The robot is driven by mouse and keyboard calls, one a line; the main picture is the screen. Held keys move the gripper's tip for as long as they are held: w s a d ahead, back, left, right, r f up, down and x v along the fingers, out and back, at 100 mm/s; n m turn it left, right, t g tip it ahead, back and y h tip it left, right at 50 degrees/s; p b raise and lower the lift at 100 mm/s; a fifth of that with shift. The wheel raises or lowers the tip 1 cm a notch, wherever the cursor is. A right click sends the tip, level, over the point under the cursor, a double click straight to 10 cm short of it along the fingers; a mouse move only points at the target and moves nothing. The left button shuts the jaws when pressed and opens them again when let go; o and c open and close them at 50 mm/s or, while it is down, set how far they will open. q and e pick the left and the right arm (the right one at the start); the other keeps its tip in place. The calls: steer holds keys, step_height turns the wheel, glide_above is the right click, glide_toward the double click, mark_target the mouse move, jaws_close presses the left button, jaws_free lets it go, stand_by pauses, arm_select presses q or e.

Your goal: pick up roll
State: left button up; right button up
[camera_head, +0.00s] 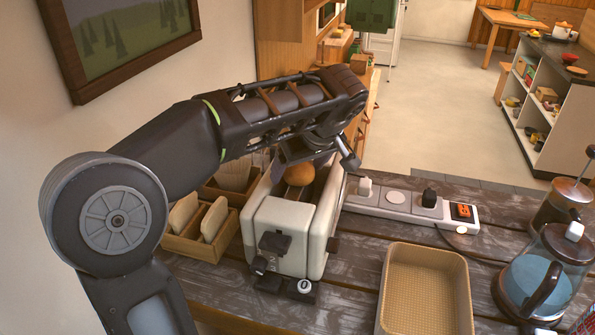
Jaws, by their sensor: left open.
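The roll (298,176) is a small, rounded, orange-brown bun. It shows at the top of the cream toaster (283,222), between its pale sides; I cannot tell exactly what it rests on. My left gripper (316,155) is open and hangs from the arm just above the roll, hiding its upper part. I cannot tell whether a finger touches the roll. My right gripper is out of view.
A wooden bread rack (178,244) with toast slices stands left of the toaster. A white power strip (397,204) lies behind to the right. An empty tan basket (425,290) sits at the front right, beside a glass kettle (535,283). The table between toaster and basket is mostly clear.

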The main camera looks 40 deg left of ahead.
arm_select(q)
steer(key=c, duration=1)
steer(key=shift+r, duration=0.15)
